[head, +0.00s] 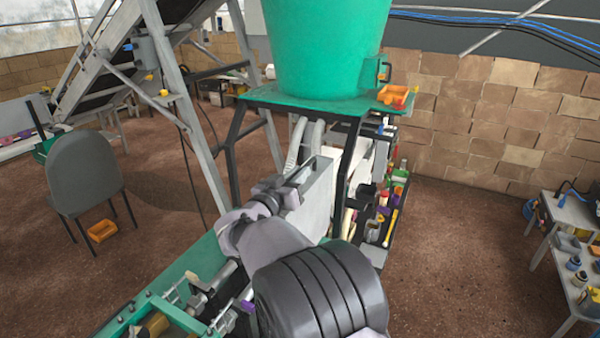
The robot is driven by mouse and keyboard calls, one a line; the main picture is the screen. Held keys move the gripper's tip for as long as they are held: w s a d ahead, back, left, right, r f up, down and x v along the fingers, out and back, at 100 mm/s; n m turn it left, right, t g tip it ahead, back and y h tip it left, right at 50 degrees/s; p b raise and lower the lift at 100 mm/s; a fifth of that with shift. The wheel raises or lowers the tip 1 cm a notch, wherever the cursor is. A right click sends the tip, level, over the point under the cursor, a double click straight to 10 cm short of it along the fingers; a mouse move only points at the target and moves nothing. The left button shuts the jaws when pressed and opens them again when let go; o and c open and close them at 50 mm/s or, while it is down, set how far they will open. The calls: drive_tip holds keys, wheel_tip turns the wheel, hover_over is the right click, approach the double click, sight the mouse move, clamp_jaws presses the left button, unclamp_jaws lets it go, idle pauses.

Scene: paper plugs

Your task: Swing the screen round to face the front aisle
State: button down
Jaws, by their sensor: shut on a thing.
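The screen (318,196) appears to be the pale grey, box-like panel below the green table of the machine, near the middle of the head view. I see a plain pale side and a dark strip along its upper edge; no lit display face shows. My gripper (287,190) is at the panel's upper left edge and is shut on it. My wrist and arm come up from the bottom of the view and hide the panel's lower part. The exact finger contact is too small to make out.
A large green tub (325,45) stands on the green table (300,101) just above. Dark table legs and grey hoses are close behind the panel. A cluttered shelf (372,255) is at the right. A grey chair (85,175) stands left.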

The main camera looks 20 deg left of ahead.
drive_tip(key=c, duration=1.5)
unclamp_jaws()
drive_tip(key=shift+o, duration=0.2)
drive_tip(key=s+a+b, duration=0.1)
drive_tip(key=s+b, duration=0.1)
drive_tip(key=s, duration=1.5)
drive_tip(key=shift+s+a, duration=0.15)
drive_tip(key=shift+a, duration=0.15)
